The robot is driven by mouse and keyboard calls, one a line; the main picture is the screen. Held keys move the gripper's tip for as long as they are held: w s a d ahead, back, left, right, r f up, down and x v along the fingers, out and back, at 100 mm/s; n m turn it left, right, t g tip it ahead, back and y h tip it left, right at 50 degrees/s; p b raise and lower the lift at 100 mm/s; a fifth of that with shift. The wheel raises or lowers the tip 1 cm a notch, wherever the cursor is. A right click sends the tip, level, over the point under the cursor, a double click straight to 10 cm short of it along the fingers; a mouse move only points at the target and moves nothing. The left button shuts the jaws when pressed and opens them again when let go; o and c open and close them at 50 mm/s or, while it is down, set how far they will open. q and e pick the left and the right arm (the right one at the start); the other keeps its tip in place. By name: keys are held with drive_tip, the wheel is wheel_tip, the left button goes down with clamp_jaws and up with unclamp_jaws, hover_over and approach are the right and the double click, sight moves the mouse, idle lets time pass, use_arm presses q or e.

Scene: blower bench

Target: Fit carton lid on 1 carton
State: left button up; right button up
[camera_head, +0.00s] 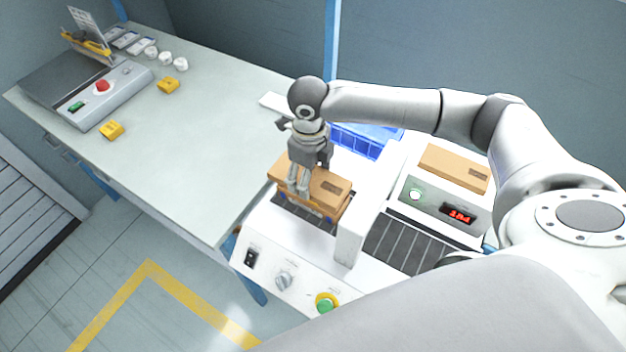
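A brown carton (335,203) sits on the dark rollers of the white bench machine, near the middle of the view. A flat cardboard lid (330,186) with a dark label lies over its top; whether it is fully seated I cannot tell. My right gripper (298,192) comes down from above, its two fingers close together with their tips at the lid's top. It looks shut, with nothing visible between the fingers. The gripper hides part of the lid and the carton's left side. My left gripper is not in view.
Another brown carton (455,167) rests on the scale with a red display (458,214). A white upright housing (366,215) stands right of the carton. A blue crate (357,141) is behind. The pale table (205,140) at left has much free room.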

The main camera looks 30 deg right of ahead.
sight(313, 177)
drive_tip(key=f, duration=0.1)
drive_tip(key=f+p, duration=0.1)
drive_tip(key=f, duration=0.1)
drive_tip(key=shift+s+d+f, duration=0.15)
drive_tip(key=shift+s+d, duration=0.05)
drive_tip(key=shift+d, duration=0.2)
drive_tip(key=shift+f, duration=0.3)
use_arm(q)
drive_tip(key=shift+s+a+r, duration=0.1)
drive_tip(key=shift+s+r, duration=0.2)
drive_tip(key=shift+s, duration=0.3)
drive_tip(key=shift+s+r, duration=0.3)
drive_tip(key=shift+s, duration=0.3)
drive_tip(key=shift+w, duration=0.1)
use_arm(e)
drive_tip(key=shift+f, duration=0.15)
drive_tip(key=shift+f, duration=0.25)
drive_tip(key=o, duration=1)
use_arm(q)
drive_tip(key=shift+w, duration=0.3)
use_arm(e)
drive_tip(key=shift+o, duration=0.2)
